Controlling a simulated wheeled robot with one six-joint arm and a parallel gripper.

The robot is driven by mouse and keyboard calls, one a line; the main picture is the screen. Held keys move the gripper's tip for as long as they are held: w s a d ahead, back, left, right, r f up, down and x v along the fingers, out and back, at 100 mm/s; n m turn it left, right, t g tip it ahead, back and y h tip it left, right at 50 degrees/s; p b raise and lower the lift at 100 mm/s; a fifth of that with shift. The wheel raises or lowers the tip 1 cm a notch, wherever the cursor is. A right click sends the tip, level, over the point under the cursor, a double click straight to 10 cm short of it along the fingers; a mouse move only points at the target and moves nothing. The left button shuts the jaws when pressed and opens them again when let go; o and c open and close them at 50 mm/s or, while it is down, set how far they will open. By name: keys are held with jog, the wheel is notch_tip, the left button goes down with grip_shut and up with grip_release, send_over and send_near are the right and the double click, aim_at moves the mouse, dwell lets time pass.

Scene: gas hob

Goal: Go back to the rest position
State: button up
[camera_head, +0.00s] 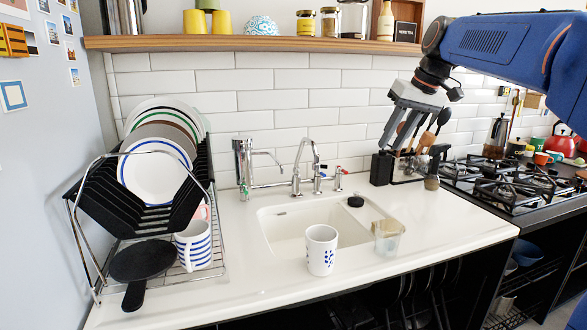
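My gripper (411,142) hangs from the blue arm at the upper right, pointing down. Its grey fingers are spread apart and nothing shows held between them. In the picture it overlaps the wooden utensils (426,141) behind the sink, clear of the counter; its exact distance from them I cannot tell.
A white mug (321,250) and a glass jar (387,239) stand by the sink's (285,232) front edge. A dish rack (107,212) with plates is at left, the gas hob (515,187) at right. A wooden shelf (250,44) runs above.

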jog(key=s+d+f+m+h, duration=0.1)
jog(key=s+f, duration=1.4)
jog(key=s, duration=0.2)
jog(key=s+d+f+m+t+h, duration=0.1)
jog(key=s+d+f+h, duration=0.1)
jog(key=s+f, duration=1.3)
jog(key=shift+s+m, duration=0.3)
jog(key=shift+s, duration=0.85)
jog(key=shift+s+r, duration=0.25)
jog(key=shift+c, duration=0.6)
